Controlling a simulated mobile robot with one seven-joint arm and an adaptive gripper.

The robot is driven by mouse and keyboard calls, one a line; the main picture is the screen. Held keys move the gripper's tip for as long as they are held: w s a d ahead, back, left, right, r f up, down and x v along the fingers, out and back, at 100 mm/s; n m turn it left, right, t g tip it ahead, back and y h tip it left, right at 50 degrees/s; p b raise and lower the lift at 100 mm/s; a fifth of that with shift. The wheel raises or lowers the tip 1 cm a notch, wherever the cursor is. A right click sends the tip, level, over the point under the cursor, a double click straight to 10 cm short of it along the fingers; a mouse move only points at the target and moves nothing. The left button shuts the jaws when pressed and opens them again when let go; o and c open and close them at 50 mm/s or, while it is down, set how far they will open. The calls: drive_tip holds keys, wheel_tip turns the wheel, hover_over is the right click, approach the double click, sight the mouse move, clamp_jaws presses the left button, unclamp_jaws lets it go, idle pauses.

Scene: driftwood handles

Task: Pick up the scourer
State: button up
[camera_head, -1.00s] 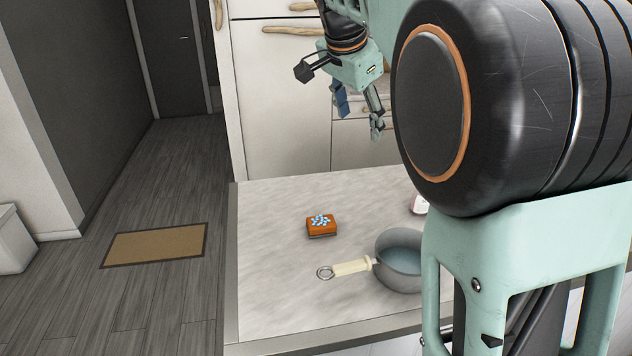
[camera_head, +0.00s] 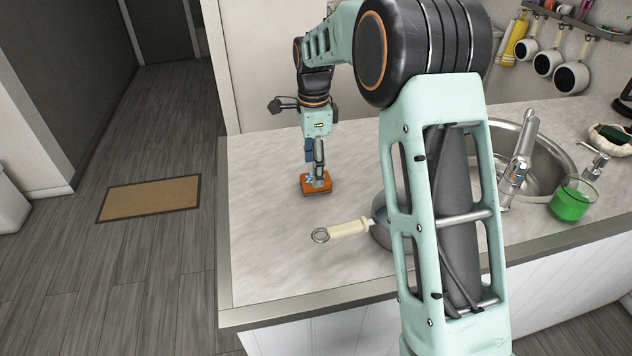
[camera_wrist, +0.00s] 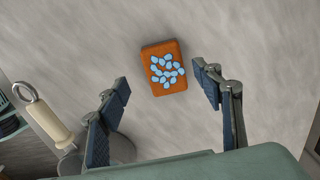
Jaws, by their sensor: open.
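The scourer (camera_head: 308,190) is a small orange block with pale blue spots on top. It lies flat on the grey marbled counter (camera_head: 265,240). My gripper (camera_head: 316,178) points down right over it in the head view and partly covers it. In the wrist view the scourer (camera_wrist: 164,68) lies between and just beyond the fingertips of my open gripper (camera_wrist: 161,82), nearer the right finger. No finger is seen touching it. The head view does not show clearly how high the fingertips are above the counter.
A saucepan (camera_head: 381,232) with a cream handle (camera_head: 348,229) stands in front of the scourer, partly hidden by my arm. The counter's left part is clear.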

sight(306, 179)
drive_tip(key=f, duration=0.3)
drive_tip(key=f+p, duration=0.1)
drive_tip(key=f, duration=0.1)
drive_tip(key=shift+w+d, duration=0.25)
drive_tip(key=shift+w, duration=0.1)
drive_tip(key=shift+c, duration=0.6)
drive_tip(key=c, duration=1.1)
drive_tip(key=shift+r, duration=0.15)
